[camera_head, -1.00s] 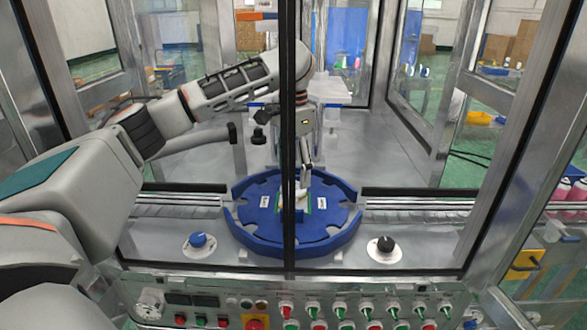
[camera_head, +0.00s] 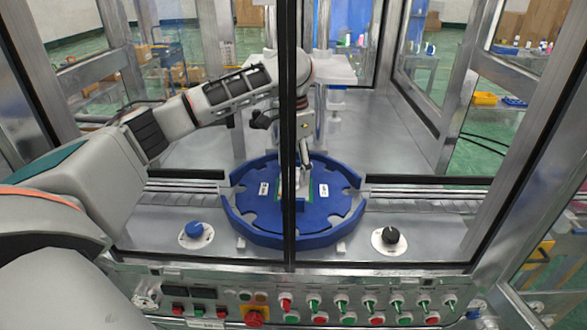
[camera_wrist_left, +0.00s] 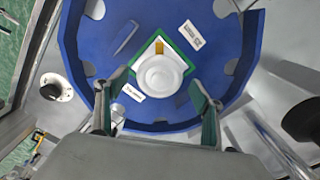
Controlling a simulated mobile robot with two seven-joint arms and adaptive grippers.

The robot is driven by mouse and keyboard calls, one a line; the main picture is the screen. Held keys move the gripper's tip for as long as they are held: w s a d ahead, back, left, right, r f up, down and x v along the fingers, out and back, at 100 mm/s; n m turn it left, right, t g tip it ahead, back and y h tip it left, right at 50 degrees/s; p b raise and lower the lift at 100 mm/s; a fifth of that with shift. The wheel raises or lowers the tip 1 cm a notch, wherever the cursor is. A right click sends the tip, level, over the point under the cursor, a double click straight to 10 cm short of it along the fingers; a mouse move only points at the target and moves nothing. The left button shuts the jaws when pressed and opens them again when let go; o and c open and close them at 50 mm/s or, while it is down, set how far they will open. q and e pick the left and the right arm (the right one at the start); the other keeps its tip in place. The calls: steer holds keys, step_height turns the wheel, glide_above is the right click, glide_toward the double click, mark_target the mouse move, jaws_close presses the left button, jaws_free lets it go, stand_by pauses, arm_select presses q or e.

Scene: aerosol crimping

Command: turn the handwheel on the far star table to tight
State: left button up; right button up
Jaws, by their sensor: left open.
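The star table (camera_head: 330,215) is a round blue disc with notches and a raised blue rim, inside the machine frame. The handwheel (camera_wrist_left: 160,77) is a white round knob at its middle, over a green-edged square with a yellow mark. My left gripper (camera_wrist_left: 160,86) is open above the table, its two green-edged fingers apart on either side of the handwheel with nothing gripped. In the head view my left gripper (camera_head: 302,172) is partly hidden by a dark frame post, and so is the handwheel. Contact cannot be told. My right gripper is not in view.
A dark vertical post (camera_head: 289,120) stands in front of the table. A blue knob (camera_head: 194,230) and a black knob (camera_head: 390,237) flank it. A control panel (camera_head: 345,305) with several switches runs along the front. The metal deck to the right is clear.

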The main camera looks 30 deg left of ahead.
arm_select(q)
steer(key=shift+f, duration=0.35)
steer(key=c, duration=1.1)
steer(key=m, duration=0.4)
steer(key=shift+m, duration=0.3)
steer(key=m, duration=0.4)
steer(key=shift+r, duration=0.1)
steer(key=shift+m, duration=0.3)
steer(key=o, duration=1.1)
